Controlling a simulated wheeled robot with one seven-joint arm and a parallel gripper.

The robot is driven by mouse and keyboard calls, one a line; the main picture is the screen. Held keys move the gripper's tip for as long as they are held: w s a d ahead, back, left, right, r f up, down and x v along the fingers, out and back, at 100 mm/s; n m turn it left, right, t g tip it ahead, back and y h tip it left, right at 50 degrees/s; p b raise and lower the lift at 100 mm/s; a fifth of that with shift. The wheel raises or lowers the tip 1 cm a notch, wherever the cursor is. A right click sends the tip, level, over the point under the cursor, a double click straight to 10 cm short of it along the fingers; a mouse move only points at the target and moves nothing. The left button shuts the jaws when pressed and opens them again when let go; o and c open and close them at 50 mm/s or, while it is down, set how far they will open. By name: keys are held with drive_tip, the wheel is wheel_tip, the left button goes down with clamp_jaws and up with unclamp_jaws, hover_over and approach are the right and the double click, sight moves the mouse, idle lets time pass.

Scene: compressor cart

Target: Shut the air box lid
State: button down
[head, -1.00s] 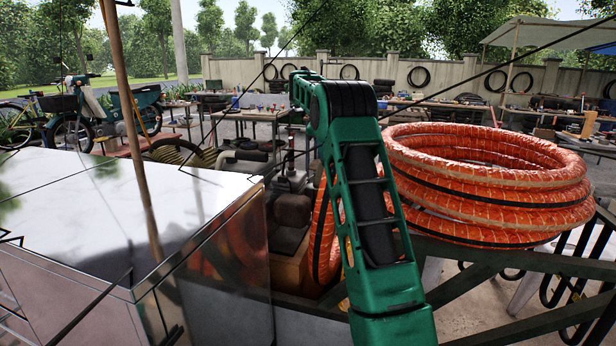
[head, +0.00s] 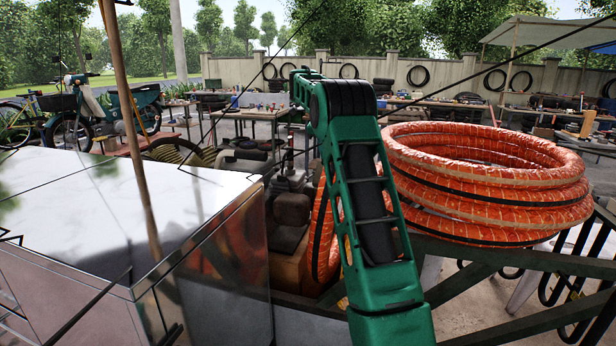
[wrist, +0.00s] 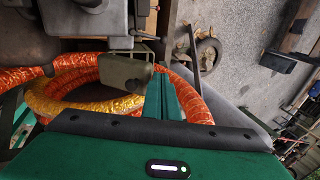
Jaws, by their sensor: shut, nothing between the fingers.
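My gripper (wrist: 164,98) shows in the wrist view as green fingers pressed together, with nothing between them. Just left of the fingertips is a small olive-grey box-like part (wrist: 124,72), which may be the air box; I cannot tell its lid or how far it stands open. A grey machine housing (wrist: 85,18) lies beyond it. In the head view my green arm rises in front of the compressor machinery (head: 290,208), and my gripper cannot be made out there.
A coil of orange hose (head: 490,180) lies right of my arm on a green frame (head: 530,325). A shiny metal cabinet (head: 110,215) fills the left. Orange and yellow hose (wrist: 85,97) curves under my gripper. Work tables (head: 245,112) stand behind.

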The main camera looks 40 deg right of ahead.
drive_tip(key=v, duration=1)
drive_tip(key=s+a+r+n+t+h, duration=0.25)
drive_tip(key=s+a+n, duration=0.55)
drive_tip(key=n, duration=1.1)
approach(319, 167)
drive_tip(key=d+f, duration=0.1)
drive_tip(key=d, duration=0.2)
drive_tip(key=shift+s+f+y, duration=0.35)
drive_tip(key=shift+s+f, duration=0.05)
drive_tip(key=shift+x, duration=0.75)
drive_tip(key=shift+w+r, duration=0.1)
drive_tip(key=shift+w, duration=0.05)
